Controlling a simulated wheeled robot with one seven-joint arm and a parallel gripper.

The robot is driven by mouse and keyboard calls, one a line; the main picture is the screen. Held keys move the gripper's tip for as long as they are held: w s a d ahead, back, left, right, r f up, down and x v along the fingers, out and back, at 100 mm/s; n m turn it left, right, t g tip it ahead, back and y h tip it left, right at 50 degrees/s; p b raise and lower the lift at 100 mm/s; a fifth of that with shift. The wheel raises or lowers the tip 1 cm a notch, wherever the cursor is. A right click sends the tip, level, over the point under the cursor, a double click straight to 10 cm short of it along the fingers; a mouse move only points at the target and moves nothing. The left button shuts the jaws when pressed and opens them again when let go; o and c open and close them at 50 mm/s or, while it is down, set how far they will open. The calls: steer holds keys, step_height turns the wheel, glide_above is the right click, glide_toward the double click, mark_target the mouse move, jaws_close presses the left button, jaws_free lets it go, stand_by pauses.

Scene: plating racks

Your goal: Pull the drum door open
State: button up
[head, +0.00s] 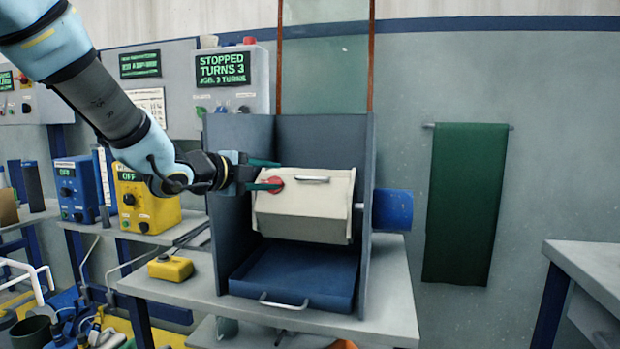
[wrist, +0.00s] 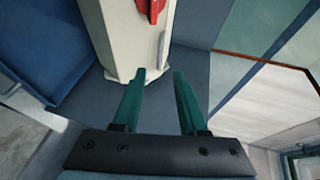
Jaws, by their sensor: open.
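The cream, flat-sided drum (head: 305,215) hangs in a dark blue-grey housing; it also shows in the wrist view (wrist: 118,35). A metal bar handle (head: 312,179) lies across its upper front face, and the wrist view shows a handle (wrist: 162,48) at the drum's right side. I see no gap around a door panel. A red knob (head: 274,184) sits at the drum's upper left, partly behind a finger. My gripper (head: 280,175) is at the drum's left end, left of the handle. Its green fingers (wrist: 159,72) are apart with nothing between them.
A blue tray (head: 295,275) with a handle lies below the drum. The housing's side walls (head: 367,215) stand close on both sides. A raised clear panel (head: 325,65) is above.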

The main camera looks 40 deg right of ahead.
mark_target(305, 178)
steer(key=p+x, duration=0.1)
steer(key=x, duration=0.9)
steer(key=shift+d+f, duration=0.1)
steer(key=shift+d, duration=0.25)
jaws_close()
stand_by(1.0)
